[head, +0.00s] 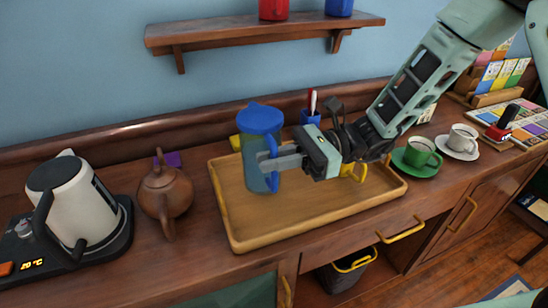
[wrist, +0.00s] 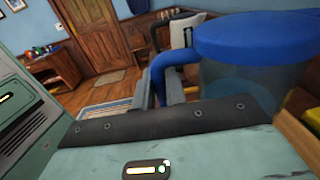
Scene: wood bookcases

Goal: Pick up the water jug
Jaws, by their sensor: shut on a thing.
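The water jug (head: 257,160) is a translucent blue-grey pitcher with a blue lid and a blue handle on its right side. In the head view it is over the left part of the wooden tray (head: 240,235), upright; I cannot tell if its base touches the tray. My gripper (head: 278,164) reaches in from the right and is shut on the jug's handle. In the wrist view the jug (wrist: 250,75) fills the right side, and its handle runs down between the fingers (wrist: 170,88). The fingertips are partly hidden by the handle.
A white kettle (head: 80,205) on a black base and a brown teapot (head: 165,192) stand left of the tray. A green cup (head: 419,151) and a white cup (head: 462,138) on saucers stand to the right. A wall shelf (head: 260,32) hangs above.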

